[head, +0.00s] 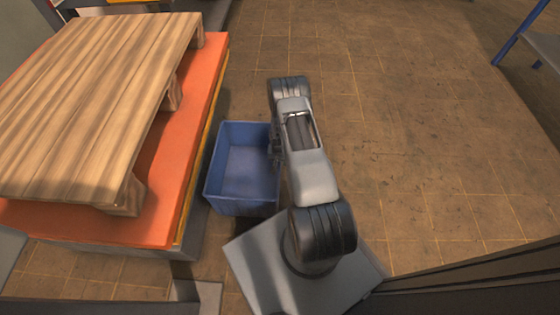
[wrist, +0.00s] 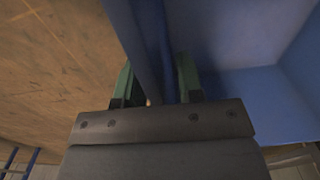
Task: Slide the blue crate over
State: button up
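The blue crate (head: 242,208) stands upright on the floor in the middle of the head view, just right of the orange platform. It looks empty inside. My gripper (wrist: 157,75) is at the crate's right wall. In the wrist view its two green fingers sit on either side of the blue crate's rim (wrist: 150,40), one outside and one inside, close together with the rim filling the space between them. It looks shut on the rim. In the head view my arm hides the fingers and part of the right wall.
A wooden pallet (head: 90,95) lies on the orange platform (head: 165,185) at the left, with its edge close to the crate's left side. Brown tiled floor (head: 420,130) is clear behind and to the right. A blue-legged table (head: 520,35) stands at the far right.

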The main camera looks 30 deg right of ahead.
grip_shut()
dwell(1.2)
